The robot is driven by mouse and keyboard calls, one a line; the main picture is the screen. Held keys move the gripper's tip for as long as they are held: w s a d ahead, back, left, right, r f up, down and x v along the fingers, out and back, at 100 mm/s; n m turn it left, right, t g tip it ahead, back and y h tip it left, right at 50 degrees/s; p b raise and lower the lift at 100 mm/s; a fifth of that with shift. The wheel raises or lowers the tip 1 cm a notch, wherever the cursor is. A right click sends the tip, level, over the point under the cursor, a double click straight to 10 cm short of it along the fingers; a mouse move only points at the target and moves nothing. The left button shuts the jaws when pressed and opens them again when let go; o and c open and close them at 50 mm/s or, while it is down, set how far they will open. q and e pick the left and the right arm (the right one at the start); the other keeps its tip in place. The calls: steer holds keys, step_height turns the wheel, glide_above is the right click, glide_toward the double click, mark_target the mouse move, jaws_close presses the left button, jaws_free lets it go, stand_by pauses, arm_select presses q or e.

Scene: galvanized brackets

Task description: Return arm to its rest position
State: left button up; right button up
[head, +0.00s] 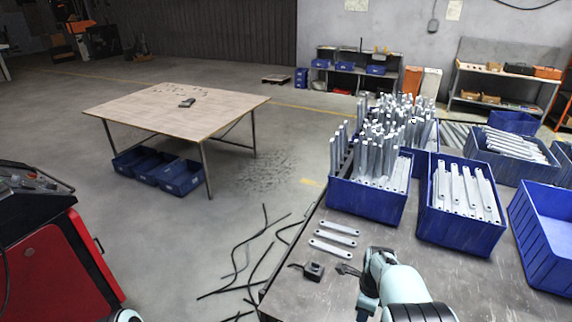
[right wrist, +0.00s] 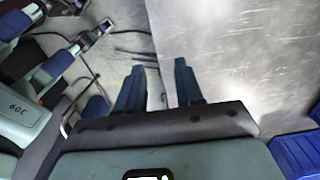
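My right gripper (right wrist: 157,82) shows in the right wrist view with its two dark blue fingers apart and nothing between them. In the head view my right arm and gripper (head: 366,301) are at the lower middle, over the near left part of the metal table (head: 330,296). The table edge and floor lie beyond the fingers in the wrist view. Only a small pale piece of what seems my left arm shows at the bottom left of the head view; its gripper cannot be made out.
Flat brackets (head: 331,238) and a small black device (head: 313,271) lie left of my right arm. Blue bins of brackets (head: 456,232) stand behind it, and an empty bin (head: 541,254) stands right. A wooden table (head: 180,115) and a red machine (head: 68,262) are left.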

steer(key=s+f+n+g, duration=0.1)
steer(key=s+f+n, duration=0.45)
steer(key=f, duration=0.35)
steer(key=s+f+n, duration=0.4)
steer(key=s+f, duration=0.3)
steer(key=f, duration=0.3)
steer(key=s+a+f+n+y, duration=0.2)
steer(key=s+a+n, duration=0.2)
steer(key=s, duration=0.3)
steer(key=s+a+f+n+y, duration=0.1)
steer(key=s+a+f+n, duration=0.2)
steer(key=s+a+n, duration=0.2)
steer(key=s+n, duration=0.1)
steer(key=s, duration=0.2)
steer(key=shift+s+f+t+y, duration=0.2)
steer(key=shift+f+t+y, duration=0.05)
steer(key=shift+t+y, duration=0.15)
